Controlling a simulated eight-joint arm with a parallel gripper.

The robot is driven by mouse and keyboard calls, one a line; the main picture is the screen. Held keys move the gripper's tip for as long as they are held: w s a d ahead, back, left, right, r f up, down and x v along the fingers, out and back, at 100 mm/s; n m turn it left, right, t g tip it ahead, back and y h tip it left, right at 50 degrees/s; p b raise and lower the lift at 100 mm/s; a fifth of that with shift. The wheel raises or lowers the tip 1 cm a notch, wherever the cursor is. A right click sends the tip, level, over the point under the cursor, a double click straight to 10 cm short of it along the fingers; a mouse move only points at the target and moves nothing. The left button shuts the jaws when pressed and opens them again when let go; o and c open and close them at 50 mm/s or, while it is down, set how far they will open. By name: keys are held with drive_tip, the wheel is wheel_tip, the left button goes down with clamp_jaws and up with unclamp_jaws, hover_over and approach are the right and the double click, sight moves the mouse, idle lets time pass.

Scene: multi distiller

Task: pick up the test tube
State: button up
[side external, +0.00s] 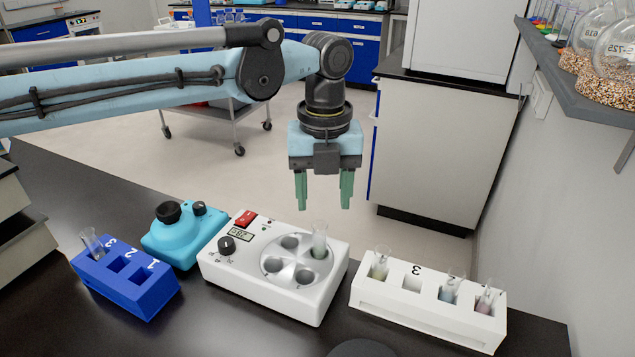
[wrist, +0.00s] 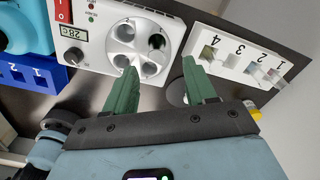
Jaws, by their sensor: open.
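My gripper (side external: 323,203) is open and empty, with its green fingers pointing down above and behind the white heater (side external: 275,303). In the wrist view its two fingertips (wrist: 160,66) are apart with nothing between them. A clear test tube (side external: 319,238) stands upright in a hole of the heater's round block, below the gripper and apart from it. Another test tube (side external: 91,241) stands tilted in slot 3 of the blue rack (side external: 140,306). The white rack (side external: 428,318) holds three tubes with yellowish (side external: 380,262), bluish (side external: 450,288) and pinkish (side external: 486,299) contents; its slot 3 is empty.
A teal mixer (side external: 181,236) with black knobs stands between the blue rack and the heater. A shelf (side external: 570,88) with glass flasks juts from the right wall. The dark bench (side external: 225,325) is mostly clear in front. A white cabinet (side external: 430,145) stands behind.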

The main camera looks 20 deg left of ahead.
sight(319, 239)
wheel_tip(319, 239, down, 4)
drive_tip(key=shift+s+a+f, duration=0.1)
drive_tip(key=shift+s+f, duration=0.05)
drive_tip(key=shift+f, duration=1.2)
drive_tip(key=shift+s+a+f, duration=0.1)
drive_tip(key=shift+f, duration=1.2)
clamp_jaws()
